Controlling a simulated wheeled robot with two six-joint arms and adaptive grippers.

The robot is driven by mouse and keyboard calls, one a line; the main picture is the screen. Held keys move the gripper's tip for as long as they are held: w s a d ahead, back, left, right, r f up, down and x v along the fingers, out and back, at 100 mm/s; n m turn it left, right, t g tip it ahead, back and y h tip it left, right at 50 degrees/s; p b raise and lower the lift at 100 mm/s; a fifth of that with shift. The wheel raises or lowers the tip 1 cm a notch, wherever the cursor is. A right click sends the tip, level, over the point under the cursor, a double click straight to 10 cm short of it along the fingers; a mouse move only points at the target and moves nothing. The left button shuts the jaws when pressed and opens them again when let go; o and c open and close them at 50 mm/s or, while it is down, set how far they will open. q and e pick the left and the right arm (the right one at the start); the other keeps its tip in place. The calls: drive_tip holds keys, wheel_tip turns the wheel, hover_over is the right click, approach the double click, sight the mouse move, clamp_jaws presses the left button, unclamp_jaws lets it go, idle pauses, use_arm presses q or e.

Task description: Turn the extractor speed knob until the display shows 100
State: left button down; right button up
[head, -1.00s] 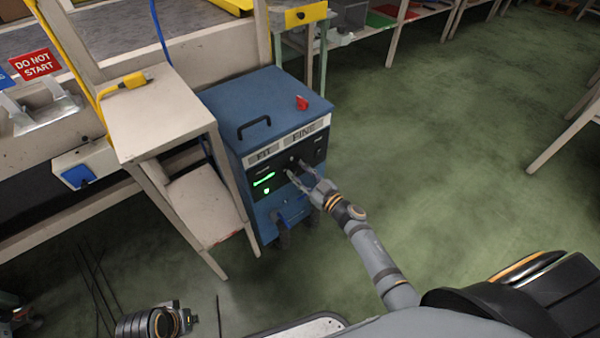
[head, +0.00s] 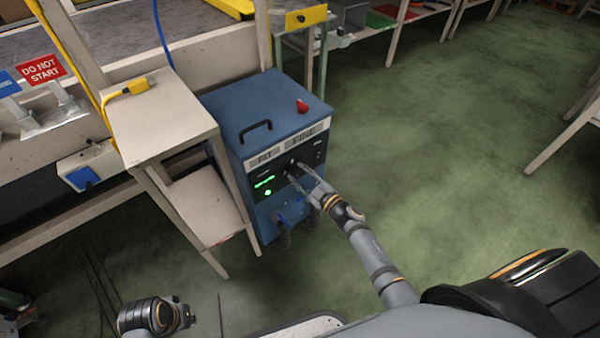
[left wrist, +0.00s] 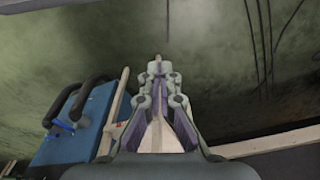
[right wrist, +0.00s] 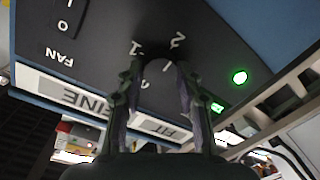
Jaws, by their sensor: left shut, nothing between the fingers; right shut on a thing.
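The blue extractor cabinet (head: 262,105) has a black front panel with a green lit display (head: 264,182), too blurred to read. My right gripper (head: 293,171) reaches this panel from the right. In the right wrist view its fingers (right wrist: 155,85) are closed on the sides of a dark round knob (right wrist: 157,73), mostly hidden between them. A white mark and the numerals 1 and 2 show by the knob. The display is partly visible there (right wrist: 217,107). My left gripper (head: 184,317) is low at the left, away from the cabinet; its fingers (left wrist: 158,70) are shut and empty.
A beige stepped stand (head: 160,115) is close to the cabinet's left side, with a yellow plug (head: 138,86) on top. A red knob (head: 302,105) is on the cabinet top. A round green light (right wrist: 239,77) glows near the display. Green floor at right is clear.

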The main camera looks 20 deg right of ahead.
drive_tip(key=n, duration=0.2)
drive_tip(key=shift+n, duration=1.4)
use_arm(q)
drive_tip(key=shift+w+a+f, duration=0.1)
drive_tip(key=shift+a+f, duration=0.05)
drive_tip(key=shift+f, duration=0.5)
drive_tip(key=shift+w+a+f, duration=0.1)
drive_tip(key=shift+f, duration=0.55)
use_arm(e)
drive_tip(key=shift+n, duration=0.7)
drive_tip(key=o, duration=1.2)
use_arm(q)
drive_tip(key=shift+s, duration=0.15)
use_arm(e)
drive_tip(key=shift+s, duration=0.15)
